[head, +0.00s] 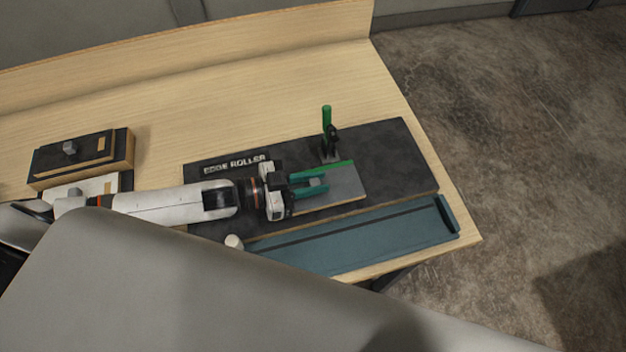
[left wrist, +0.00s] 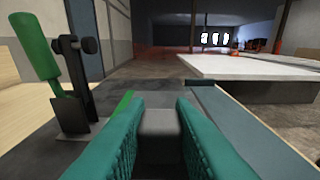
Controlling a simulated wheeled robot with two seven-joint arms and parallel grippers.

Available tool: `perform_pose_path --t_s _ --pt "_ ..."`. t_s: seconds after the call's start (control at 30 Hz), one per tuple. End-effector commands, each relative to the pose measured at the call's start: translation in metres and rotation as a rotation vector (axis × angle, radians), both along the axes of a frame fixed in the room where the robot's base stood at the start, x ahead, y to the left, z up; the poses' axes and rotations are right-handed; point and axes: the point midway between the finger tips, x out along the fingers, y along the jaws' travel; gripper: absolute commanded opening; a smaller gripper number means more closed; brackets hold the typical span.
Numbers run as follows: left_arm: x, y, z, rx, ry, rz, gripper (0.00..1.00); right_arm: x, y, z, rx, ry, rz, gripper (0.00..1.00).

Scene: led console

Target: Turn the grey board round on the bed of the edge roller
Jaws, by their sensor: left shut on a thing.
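The edge roller has a flat dark bed (head: 395,150) with an "EDGE ROLLER" label at its far left. The grey board (head: 348,188) lies on the bed and has a green strip along its far edge. My left gripper (head: 322,183), with teal fingers, is shut on the small grey block on top of the board. In the left wrist view the block (left wrist: 160,122) sits between the fingers, and the green strip is left of them. A green-handled lever (head: 327,120) stands upright at the board's far side; it also shows in the left wrist view (left wrist: 42,50). My right gripper is not in view.
A long blue-grey tray (head: 400,233) runs along the near side of the bed, with a small white knob (head: 234,242) at its left end. A dark-topped wooden block (head: 115,157) stands at the left. The table behind the bed is clear. The right table edge is close.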

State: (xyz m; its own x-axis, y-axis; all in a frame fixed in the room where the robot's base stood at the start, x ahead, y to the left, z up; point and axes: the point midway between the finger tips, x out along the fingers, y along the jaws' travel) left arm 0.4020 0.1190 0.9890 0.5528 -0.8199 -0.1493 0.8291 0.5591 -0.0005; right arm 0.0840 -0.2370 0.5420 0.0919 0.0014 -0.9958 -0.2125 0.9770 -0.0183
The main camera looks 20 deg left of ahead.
Motion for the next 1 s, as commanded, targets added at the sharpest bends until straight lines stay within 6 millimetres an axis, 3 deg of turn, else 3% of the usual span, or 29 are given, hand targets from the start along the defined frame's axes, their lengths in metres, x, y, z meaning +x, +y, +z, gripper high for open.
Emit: perform_pose_path --t_s 1.0 --pt "0.0 0.0 -0.012 -0.002 -0.001 -0.001 0.0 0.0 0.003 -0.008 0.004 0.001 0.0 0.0"
